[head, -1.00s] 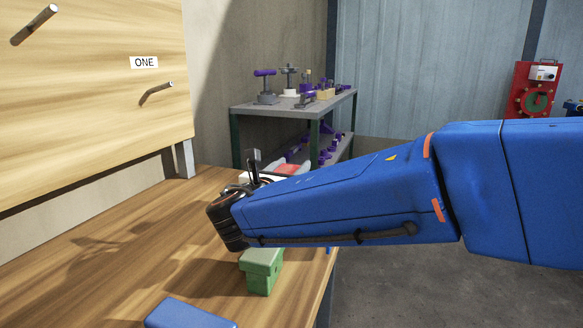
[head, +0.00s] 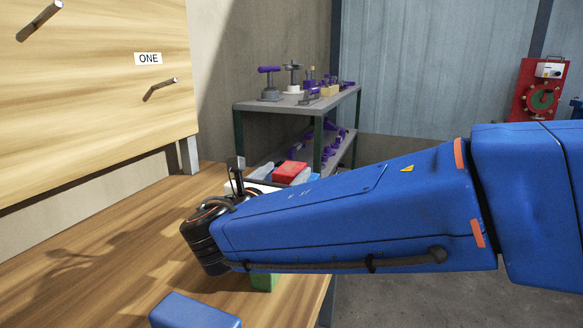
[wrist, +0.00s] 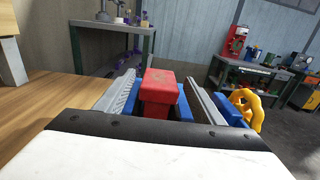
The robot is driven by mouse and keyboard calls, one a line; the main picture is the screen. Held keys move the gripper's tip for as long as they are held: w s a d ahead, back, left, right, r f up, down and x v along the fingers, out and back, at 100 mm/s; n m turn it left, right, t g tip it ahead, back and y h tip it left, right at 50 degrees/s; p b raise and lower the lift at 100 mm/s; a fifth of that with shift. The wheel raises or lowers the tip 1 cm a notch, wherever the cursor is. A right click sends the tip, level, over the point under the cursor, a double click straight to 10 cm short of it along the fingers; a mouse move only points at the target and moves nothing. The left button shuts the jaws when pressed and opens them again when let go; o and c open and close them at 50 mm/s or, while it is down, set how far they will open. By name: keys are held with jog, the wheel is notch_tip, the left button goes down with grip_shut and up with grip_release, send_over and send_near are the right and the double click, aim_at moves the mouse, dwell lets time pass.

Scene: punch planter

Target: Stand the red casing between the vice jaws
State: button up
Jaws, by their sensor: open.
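The red casing (wrist: 160,92) stands upright in the middle of the wrist view, its wider top towards me. It also shows above my forearm in the head view (head: 290,172). Blue parts, apparently the vice jaws (wrist: 184,110), show on both sides of the casing; whether they touch it I cannot tell. My gripper (wrist: 160,98) is open, with one grey finger on each side of the casing and a gap to it. In the head view my arm hides most of the vice and the casing's lower part.
A green block (head: 263,281) on the wooden bench (head: 110,270) is mostly hidden by my arm. A yellow looped part (wrist: 246,108) lies right of my right finger. A pegboard marked ONE (head: 90,90) stands left; a metal shelf (head: 300,103) stands behind.

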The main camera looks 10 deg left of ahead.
jog(key=shift+s+a, duration=0.2)
jog(key=shift+s, duration=1.1)
jog(key=shift+s+a, duration=0.15)
jog(key=shift+s, duration=1.1)
